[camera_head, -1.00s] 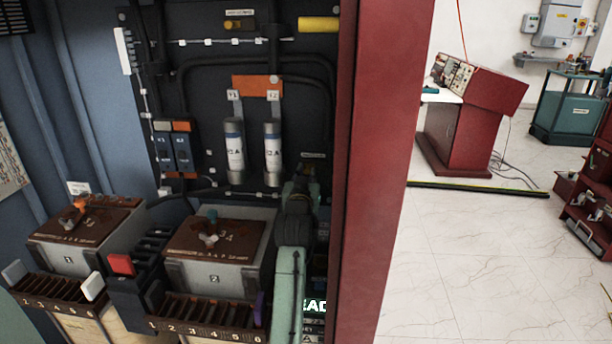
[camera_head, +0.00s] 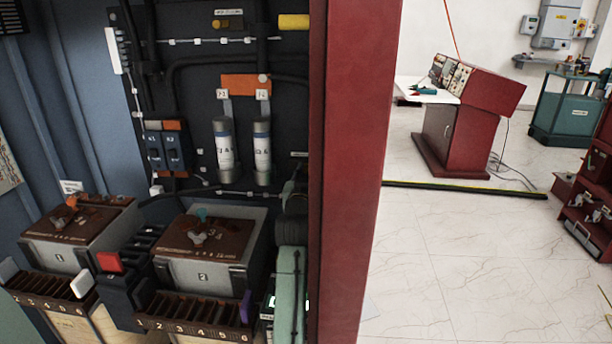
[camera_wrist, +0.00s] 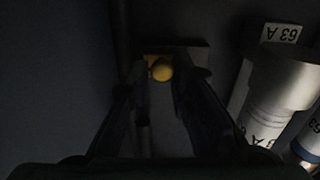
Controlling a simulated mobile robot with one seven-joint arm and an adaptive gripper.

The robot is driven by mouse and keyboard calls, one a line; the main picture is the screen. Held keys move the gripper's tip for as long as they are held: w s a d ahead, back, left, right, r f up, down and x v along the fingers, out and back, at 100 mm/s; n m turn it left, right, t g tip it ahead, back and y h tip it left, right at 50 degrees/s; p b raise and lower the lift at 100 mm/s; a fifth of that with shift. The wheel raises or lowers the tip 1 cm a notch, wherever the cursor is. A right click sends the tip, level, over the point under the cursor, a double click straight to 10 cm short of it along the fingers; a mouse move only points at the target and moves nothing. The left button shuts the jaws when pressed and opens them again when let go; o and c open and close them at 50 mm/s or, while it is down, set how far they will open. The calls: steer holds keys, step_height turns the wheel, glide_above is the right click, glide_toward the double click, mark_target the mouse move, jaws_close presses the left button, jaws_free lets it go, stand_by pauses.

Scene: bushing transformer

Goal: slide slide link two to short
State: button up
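The head view shows two brown-topped boxes, one marked 1 (camera_head: 68,235) and one marked 2 (camera_head: 205,262), each with a numbered brown slotted block in front. The block below box 2 (camera_head: 196,318) has a purple tab at its right end. I cannot tell which part is slide link two. My gripper is hidden in the head view.
A red cabinet post (camera_head: 358,170) stands close on the right. Two upright cylinders (camera_head: 225,150) hang on the black back panel; a similar silver cylinder (camera_wrist: 280,90) is close right of my gripper in the wrist view. A red console (camera_head: 470,125) stands on open floor beyond the post.

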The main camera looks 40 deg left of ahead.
steer(key=o, duration=0.4)
steer(key=shift+w+d, duration=0.1)
steer(key=shift+d, duration=0.05)
steer(key=v, duration=1.2)
